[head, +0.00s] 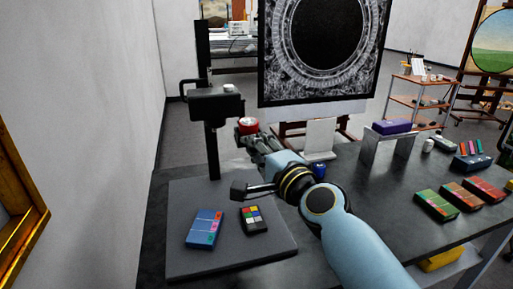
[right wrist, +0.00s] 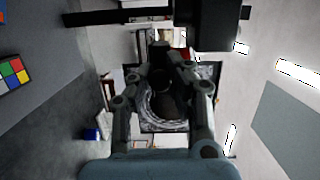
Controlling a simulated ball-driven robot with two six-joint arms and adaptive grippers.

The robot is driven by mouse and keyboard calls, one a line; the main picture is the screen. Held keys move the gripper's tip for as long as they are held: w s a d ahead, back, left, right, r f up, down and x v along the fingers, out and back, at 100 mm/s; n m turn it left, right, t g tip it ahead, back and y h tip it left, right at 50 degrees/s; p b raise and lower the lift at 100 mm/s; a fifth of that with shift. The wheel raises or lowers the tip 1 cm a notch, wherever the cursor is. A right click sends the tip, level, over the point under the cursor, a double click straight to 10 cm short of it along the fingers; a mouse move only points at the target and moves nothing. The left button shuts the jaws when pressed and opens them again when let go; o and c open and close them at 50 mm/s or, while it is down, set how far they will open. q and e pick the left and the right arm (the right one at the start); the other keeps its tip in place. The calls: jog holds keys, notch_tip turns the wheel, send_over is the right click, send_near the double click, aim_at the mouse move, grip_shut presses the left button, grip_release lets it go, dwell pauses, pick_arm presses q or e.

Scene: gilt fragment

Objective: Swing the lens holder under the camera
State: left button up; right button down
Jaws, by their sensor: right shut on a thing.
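The camera (head: 215,104) is a dark box on the upright column at the left, above the grey base board (head: 183,260). It also seems to show as the dark block at the top of the right wrist view (right wrist: 215,25). The lens holder (head: 247,124), with a red rim, is to the right of the camera and a little lower, not under it. My right gripper (head: 250,139) is shut on its dark part, which shows between the fingers in the right wrist view (right wrist: 160,51). The fingers hide how the holder joins the stand. My left gripper is not in view.
A blue box (head: 203,229) and a colour chart (head: 254,220) lie on the base board. Several coloured boxes and a raised stand with a purple box (head: 392,127) occupy the table's right side.

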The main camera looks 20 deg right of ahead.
jog(key=shift+r, duration=0.1)
dwell(0.3)
jog(key=c, duration=1.5)
grip_release()
jog(key=shift+a, duration=0.1)
jog(key=o, duration=0.3)
jog(key=shift+w, duration=0.2)
jog(key=s, duration=0.4)
jog(key=s+d, duration=0.1)
jog(key=s, duration=0.3)
jog(key=s+d, duration=0.1)
jog(key=s, duration=0.3)
jog(key=shift+c, duration=0.2)
